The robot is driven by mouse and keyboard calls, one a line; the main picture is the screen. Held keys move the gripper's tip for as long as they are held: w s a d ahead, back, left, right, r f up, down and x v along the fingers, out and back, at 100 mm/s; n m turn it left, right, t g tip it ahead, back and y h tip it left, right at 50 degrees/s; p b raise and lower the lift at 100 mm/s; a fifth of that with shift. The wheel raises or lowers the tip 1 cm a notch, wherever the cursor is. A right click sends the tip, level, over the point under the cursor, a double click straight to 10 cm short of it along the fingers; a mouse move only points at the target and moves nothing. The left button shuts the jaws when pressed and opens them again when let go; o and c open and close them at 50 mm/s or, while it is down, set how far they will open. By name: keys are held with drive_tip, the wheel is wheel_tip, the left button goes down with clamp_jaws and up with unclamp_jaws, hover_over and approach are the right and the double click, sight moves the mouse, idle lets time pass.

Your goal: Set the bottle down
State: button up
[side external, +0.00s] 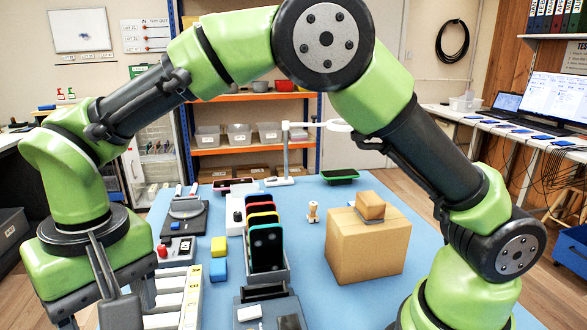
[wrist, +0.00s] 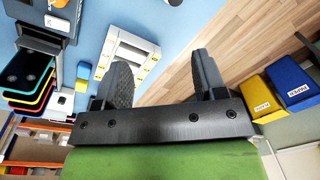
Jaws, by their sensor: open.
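My gripper (wrist: 160,75) is open, with its two dark fingers apart and nothing between them in the wrist view. In the side view it hangs at the lower left, by the white slotted rack (side external: 178,300). I cannot make out a bottle for certain.
Several phones stand in a holder (side external: 270,278) mid-mat. A large cardboard box (side external: 367,250) with a smaller box (side external: 370,205) on top stands to the right. Yellow (side external: 218,246) and blue (side external: 218,270) blocks lie near the rack. The wrist view shows blue (wrist: 290,84) and yellow (wrist: 262,100) bins.

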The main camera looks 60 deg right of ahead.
drive_tip(key=s+d+r+m+t+y, duration=0.2)
drive_tip(key=s+d+r+t, duration=0.15)
drive_tip(key=d+r, duration=0.9)
drive_tip(key=s+d+m+t, duration=0.1)
drive_tip(key=s+d+t, duration=0.2)
drive_tip(key=s+d, duration=0.6)
drive_tip(key=s, duration=0.3)
drive_tip(key=shift+s+d+h, duration=0.2)
drive_tip(key=shift+s+h, duration=0.2)
